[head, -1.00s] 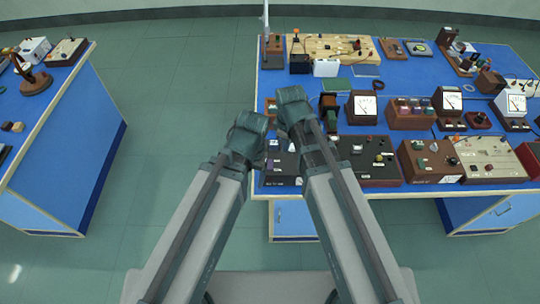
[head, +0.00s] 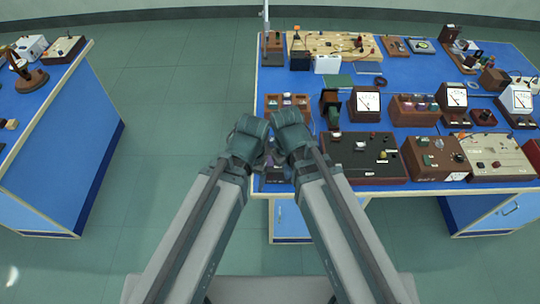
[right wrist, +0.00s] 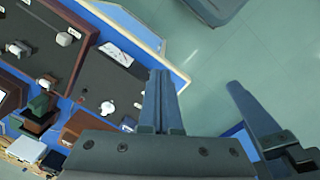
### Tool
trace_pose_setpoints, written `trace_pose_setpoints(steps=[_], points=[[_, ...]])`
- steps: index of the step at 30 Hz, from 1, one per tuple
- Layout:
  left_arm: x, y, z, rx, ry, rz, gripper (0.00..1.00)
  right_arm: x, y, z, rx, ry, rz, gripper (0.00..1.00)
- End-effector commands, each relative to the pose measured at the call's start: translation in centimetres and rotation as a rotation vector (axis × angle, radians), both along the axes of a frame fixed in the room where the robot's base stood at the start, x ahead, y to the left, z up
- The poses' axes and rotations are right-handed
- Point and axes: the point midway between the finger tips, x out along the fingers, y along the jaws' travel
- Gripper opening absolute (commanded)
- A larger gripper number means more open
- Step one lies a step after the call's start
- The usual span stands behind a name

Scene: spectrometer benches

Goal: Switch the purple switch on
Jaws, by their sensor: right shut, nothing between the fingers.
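A small dark box (head: 277,187) with a pale label sits at the front left corner of the right bench. My wrists cover most of it, and only a small purplish patch (head: 270,160) shows between them. I cannot make out a switch lever or its position. My right gripper (head: 289,120) is over this corner in the head view. In the right wrist view its fingers (right wrist: 165,76) are together, empty, close to the dark panels and the bench edge. My left gripper (head: 250,127) is just left of it; its fingers are hidden in the head view.
A larger black box (head: 365,172) with knobs stands to the right, then a brown box (head: 435,165) and a beige panel (head: 492,152). Open floor (head: 175,130) separates the left bench (head: 60,165).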

Motion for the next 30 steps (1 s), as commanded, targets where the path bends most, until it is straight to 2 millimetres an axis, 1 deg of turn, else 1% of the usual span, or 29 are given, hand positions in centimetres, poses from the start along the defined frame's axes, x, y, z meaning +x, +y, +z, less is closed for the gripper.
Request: trace_pose_setpoints(steps=[1,5,12,15,18,21,30], points=[[0.0,0.0,0.5,0.0,0.0,0.0,0.79,0.8,0.7,0.5,0.001,-0.001,0.064,0.0],[0.0,0.0,1.5,0.0,0.0,0.001,0.79,2.9,2.0,1.5,0.005,-0.009,0.266,0.0],[0.0,0.0,4.2,-0.001,0.0,0.003,0.79,8.3,4.3,4.2,0.008,-0.047,0.726,0.0],[0.0,0.0,4.9,-0.001,0.0,0.004,0.79,10.0,5.0,5.0,0.002,-0.064,0.885,0.0],[0.0,0.0,5.2,-0.001,0.0,0.004,0.79,11.0,5.4,5.4,-0.004,-0.072,0.982,0.0],[0.0,0.0,5.2,-0.001,0.0,0.004,0.79,11.3,5.5,5.4,-0.007,-0.077,1.025,0.0],[0.0,0.0,5.1,-0.001,0.0,0.004,0.79,11.2,5.4,5.3,-0.008,-0.077,1.027,0.0]])
